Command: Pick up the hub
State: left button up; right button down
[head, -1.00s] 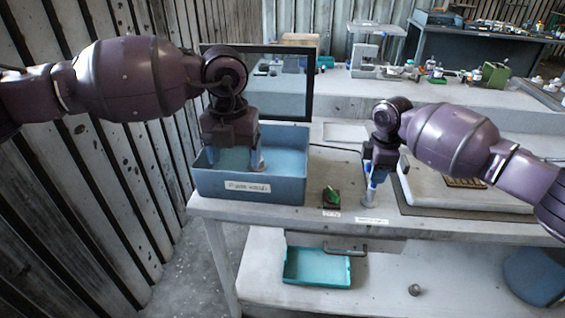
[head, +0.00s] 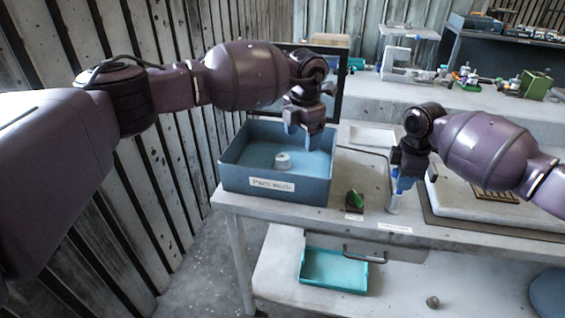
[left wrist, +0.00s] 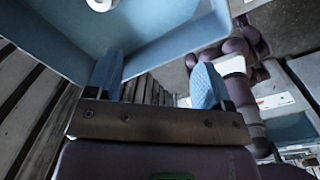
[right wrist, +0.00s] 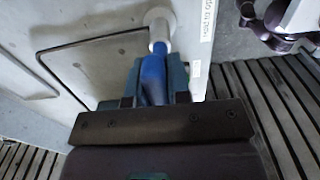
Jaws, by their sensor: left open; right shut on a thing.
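The hub is probably the small pale grey-white round part (head: 282,160) on the floor of the blue bin (head: 255,192), near its front. Its edge also shows at the top of the left wrist view (left wrist: 100,4). My left gripper (head: 309,130) is open and empty, over the back right part of the bin, apart from the pale part. Its two blue fingers are spread in the left wrist view (left wrist: 155,85). My right gripper (head: 401,174) is shut on a blue-handled tool (right wrist: 153,72) with a pale grey round end, at the bench's front.
The bin stands at the left end of the grey bench (head: 330,217). A dark-framed panel (head: 342,85) stands behind the bin. A teal tray (head: 333,270) is on the lower shelf.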

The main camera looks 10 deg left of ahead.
pick_arm(q)
jog(key=w+m, duration=0.2)
jog(key=m+y, duration=0.1)
jog(key=m, duration=1.2)
send_over(282, 157)
jog(key=f, duration=0.2)
jog(key=m, duration=0.3)
jog(key=shift+t, duration=0.3)
notch_tip(282, 157, down, 7)
jog(key=shift+w+r, duration=0.1)
jog(key=shift+r, duration=0.1)
notch_tip(282, 157, down, 4)
jog(key=shift+d+r, duration=0.15)
jog(key=shift+f, duration=0.8)
